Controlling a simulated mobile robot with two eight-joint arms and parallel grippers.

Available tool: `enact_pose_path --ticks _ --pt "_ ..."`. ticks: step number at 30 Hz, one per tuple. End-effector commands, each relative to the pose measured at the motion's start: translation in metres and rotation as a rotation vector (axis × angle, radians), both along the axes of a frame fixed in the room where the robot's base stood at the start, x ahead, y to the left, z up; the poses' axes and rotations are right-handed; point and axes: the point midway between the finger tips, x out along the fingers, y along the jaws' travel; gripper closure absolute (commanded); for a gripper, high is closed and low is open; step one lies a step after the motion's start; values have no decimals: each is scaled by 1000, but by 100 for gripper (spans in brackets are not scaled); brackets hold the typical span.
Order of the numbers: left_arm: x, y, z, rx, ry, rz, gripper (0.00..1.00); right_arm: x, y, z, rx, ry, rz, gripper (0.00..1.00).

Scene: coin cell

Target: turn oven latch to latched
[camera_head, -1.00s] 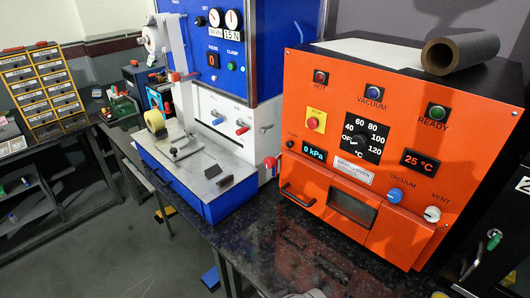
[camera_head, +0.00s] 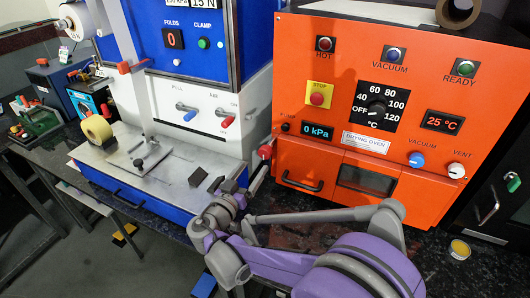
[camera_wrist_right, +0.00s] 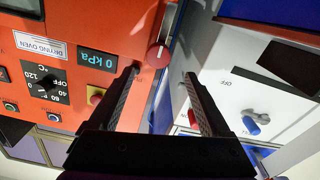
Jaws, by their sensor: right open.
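The orange drying oven (camera_head: 300,100) stands at the right of the head view. A red knob (camera_head: 265,152), which looks like the latch, sticks out at the oven's left side beside the door with its dark handle (camera_head: 302,184). It also shows in the right wrist view (camera_wrist_right: 158,54) as a round red knob on a pale lever. My right gripper (camera_head: 254,178) is just below the knob in the head view. In the wrist view its two dark fingers (camera_wrist_right: 161,72) are apart, with the knob between and beyond their tips. No contact is visible. My left gripper is out of view.
A blue and white press machine (camera_head: 190,60) stands close on the left, with a narrow gap to the oven. A small yellow-topped tin (camera_head: 459,249) is on the dark bench at right.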

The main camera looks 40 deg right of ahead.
Motion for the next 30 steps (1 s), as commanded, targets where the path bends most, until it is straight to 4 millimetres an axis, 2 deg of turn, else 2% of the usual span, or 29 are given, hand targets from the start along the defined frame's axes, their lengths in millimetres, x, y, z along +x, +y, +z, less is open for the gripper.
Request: enact_pose_path --ticks 9,15,21,29,30 --pt "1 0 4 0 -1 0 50 25 -52 1 0 0 -5 19" --pt "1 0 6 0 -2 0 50 40 -79 1 0 1 -3 19" --pt "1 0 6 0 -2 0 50 46 -90 1 1 2 -1 19" --pt "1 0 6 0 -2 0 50 46 -91 1 1 2 0 19" --pt "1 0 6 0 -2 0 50 46 -91 1 1 2 0 24"
